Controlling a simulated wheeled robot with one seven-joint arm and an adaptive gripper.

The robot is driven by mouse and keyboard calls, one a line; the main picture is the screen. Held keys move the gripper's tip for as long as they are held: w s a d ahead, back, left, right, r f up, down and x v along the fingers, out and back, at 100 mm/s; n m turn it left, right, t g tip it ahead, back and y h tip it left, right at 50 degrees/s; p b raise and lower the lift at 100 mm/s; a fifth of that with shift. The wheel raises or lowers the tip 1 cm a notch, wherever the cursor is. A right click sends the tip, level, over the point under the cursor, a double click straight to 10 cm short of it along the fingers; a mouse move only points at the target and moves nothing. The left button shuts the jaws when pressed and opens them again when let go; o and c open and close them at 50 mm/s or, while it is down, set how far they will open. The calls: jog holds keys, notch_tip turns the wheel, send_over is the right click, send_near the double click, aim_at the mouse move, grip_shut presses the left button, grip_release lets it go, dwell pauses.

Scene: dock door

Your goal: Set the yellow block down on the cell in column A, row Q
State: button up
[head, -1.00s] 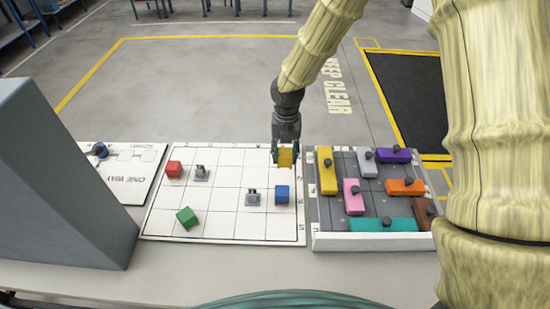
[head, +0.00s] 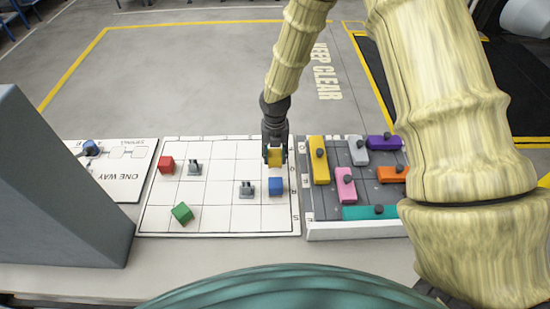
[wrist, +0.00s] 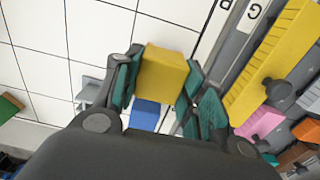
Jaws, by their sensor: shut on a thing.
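The yellow block (head: 274,158) is between the fingers of my gripper (head: 274,152), which is shut on it. In the wrist view the yellow block (wrist: 163,73) sits between the teal finger pads of my gripper (wrist: 160,85). The white grid board (head: 225,222) lies on the table, and the block is over its right side, near the back. In the wrist view I cannot tell whether the block touches the board. Row letters run along the board's right edge, only partly readable. Column A's label is not readable.
A ONE WAY board (head: 120,185) and grey slanted block (head: 60,190) are left.

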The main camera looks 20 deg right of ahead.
aim_at(275, 159)
jog(key=shift+f+p, duration=0.4)
jog(key=shift+f, duration=1.05)
jog(key=shift+f, duration=0.15)
jog(key=o, duration=1.1)
jog(key=shift+r+b, duration=1.95)
jog(key=shift+r, duration=4.2)
